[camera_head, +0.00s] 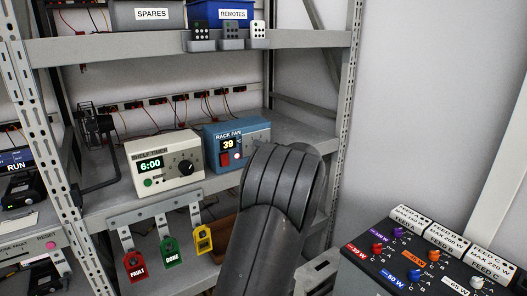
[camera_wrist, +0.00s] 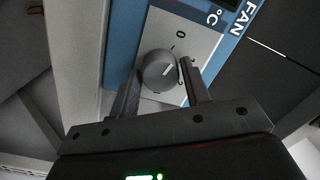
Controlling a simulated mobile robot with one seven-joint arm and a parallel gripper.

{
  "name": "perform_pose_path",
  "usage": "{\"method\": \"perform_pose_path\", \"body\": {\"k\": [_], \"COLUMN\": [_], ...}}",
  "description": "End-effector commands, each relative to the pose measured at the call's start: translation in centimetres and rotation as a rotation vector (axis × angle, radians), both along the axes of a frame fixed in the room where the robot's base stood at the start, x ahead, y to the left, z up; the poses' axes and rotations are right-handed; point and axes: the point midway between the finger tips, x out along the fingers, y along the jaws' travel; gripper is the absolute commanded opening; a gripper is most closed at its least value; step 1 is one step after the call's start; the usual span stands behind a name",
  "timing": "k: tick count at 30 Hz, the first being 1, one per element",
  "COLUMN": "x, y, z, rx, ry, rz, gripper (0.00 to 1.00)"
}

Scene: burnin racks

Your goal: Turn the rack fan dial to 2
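The rack fan box (camera_head: 213,133) is blue, with a display reading 39 and a red switch. It stands on the middle shelf in the head view, its right part behind my arm. In the wrist view its grey round dial (camera_wrist: 158,70) sits on a light plate (camera_wrist: 195,38) with a 0 mark above it. My gripper (camera_wrist: 158,85) is open, with one finger on each side of the dial. I cannot tell whether the fingers touch it. In the head view my gripper is hidden behind my arm.
A cream shelf timer (camera_head: 165,162) showing 6:00 stands left of the fan box. Red, green and yellow tags (camera_head: 172,250) hang below on a bracket. The rack's right upright (camera_head: 345,120) is close to my arm. A dark feed panel (camera_head: 400,262) with knobs is at lower right.

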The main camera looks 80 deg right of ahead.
Motion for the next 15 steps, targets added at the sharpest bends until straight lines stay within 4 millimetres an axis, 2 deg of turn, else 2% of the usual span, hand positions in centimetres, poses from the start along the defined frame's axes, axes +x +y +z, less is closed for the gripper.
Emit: {"method": "perform_pose_path", "body": {"k": [2,10,15], "x": [-0.01,-0.02,-0.03], "y": [0.01,0.01,0.02], "z": [0.0,0.0,-0.01], "rx": [0.0,0.0,0.005], "ry": [0.0,0.0,-0.005], "rz": [0.0,0.0,0.0], "gripper": [0.36,0.14,0.14]}}
